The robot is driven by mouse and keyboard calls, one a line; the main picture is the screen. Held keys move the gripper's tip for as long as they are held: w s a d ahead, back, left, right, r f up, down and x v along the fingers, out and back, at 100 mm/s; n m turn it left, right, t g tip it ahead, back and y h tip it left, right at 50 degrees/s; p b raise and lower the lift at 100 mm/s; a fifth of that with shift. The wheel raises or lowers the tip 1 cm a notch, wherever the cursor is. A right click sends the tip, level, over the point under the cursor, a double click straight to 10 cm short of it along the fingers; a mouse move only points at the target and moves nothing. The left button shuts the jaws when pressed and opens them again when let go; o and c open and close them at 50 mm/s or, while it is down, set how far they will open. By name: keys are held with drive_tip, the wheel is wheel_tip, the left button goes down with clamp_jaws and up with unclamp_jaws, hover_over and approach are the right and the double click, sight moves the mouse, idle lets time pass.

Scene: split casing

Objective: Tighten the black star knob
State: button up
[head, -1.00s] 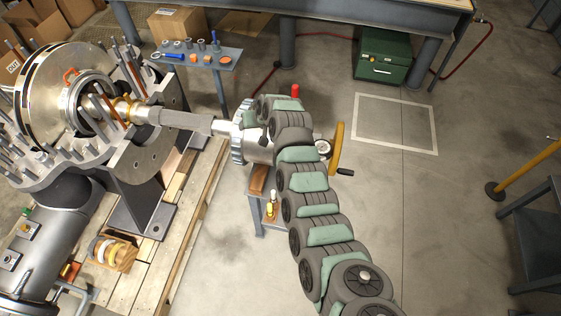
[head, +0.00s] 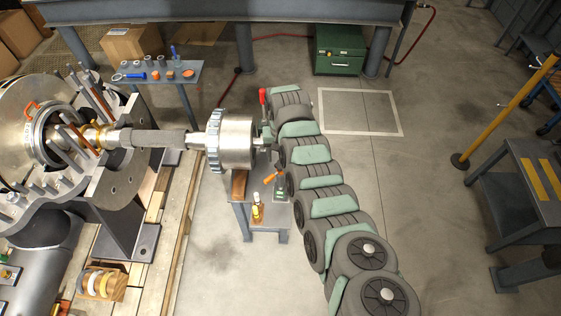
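I cannot pick out the black star knob in the head view; my arm covers the area just right of the machine's shaft end. A silver drum with a toothed rim (head: 232,142) sits on the shaft (head: 155,138). My arm, a chain of dark grey and green links, rises from the lower right, and its far end is close to the drum's right face. My gripper's fingers do not show clearly there, so whether they are open or shut, or touching anything, is hidden. A red-topped lever (head: 263,97) stands beside the arm's far end.
A small grey stand (head: 238,186) below the drum holds a wooden block, a yellow bottle (head: 257,212) and an orange-handled tool (head: 272,177). A tool shelf (head: 188,75) stands behind the shaft.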

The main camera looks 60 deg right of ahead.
sight(280, 164)
drive_tip(key=shift+f+b, duration=0.55)
drive_tip(key=shift+f, duration=1.55)
drive_tip(key=shift+c, duration=0.5)
clamp_jaws()
